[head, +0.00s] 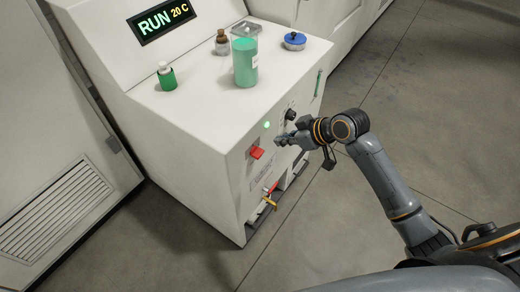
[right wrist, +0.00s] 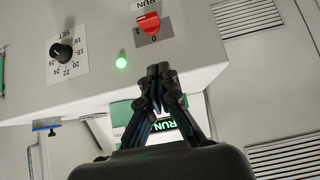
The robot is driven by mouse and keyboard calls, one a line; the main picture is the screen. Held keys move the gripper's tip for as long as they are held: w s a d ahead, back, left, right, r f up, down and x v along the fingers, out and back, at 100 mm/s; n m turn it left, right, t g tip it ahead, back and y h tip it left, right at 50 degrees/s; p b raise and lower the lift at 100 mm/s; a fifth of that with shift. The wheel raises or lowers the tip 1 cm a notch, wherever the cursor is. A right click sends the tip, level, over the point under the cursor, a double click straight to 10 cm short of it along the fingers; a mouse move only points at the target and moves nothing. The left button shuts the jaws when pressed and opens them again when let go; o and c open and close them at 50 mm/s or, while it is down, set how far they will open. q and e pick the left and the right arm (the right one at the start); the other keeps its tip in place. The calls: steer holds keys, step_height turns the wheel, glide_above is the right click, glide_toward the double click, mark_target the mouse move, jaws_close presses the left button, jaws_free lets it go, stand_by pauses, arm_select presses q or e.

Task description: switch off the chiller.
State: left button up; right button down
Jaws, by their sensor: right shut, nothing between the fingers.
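The chiller (head: 195,125) is a white cabinet whose display (head: 164,20) reads RUN 20 C. On its front panel are a red switch (head: 256,153), a lit green lamp (head: 267,125) and a black dial (head: 291,114). The right wrist view also shows the red switch (right wrist: 148,22), on a plate marked 1, 0 and RUN, the lamp (right wrist: 121,62) and the dial (right wrist: 62,52). My right gripper (head: 281,141) is shut and empty in front of the panel. In the head view it appears right of the switch, apparently apart from it. My left gripper is not in view.
On the chiller top stand a green bottle (head: 167,77), a brown bottle (head: 222,43), a green-filled jar (head: 245,65) and a blue-lidded item (head: 294,40). Bare floor (head: 400,120) lies right.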

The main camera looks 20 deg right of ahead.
steer(key=p, duration=0.2)
glide_above(255, 154)
steer(key=s+d, duration=0.1)
steer(key=s, duration=0.1)
steer(key=f, duration=0.7)
steer(key=shift+d+f, duration=0.2)
step_height(255, 154, down, 3)
steer(key=shift+d+r, duration=0.15)
steer(key=shift+r, duration=0.05)
steer(key=shift+f, duration=0.65)
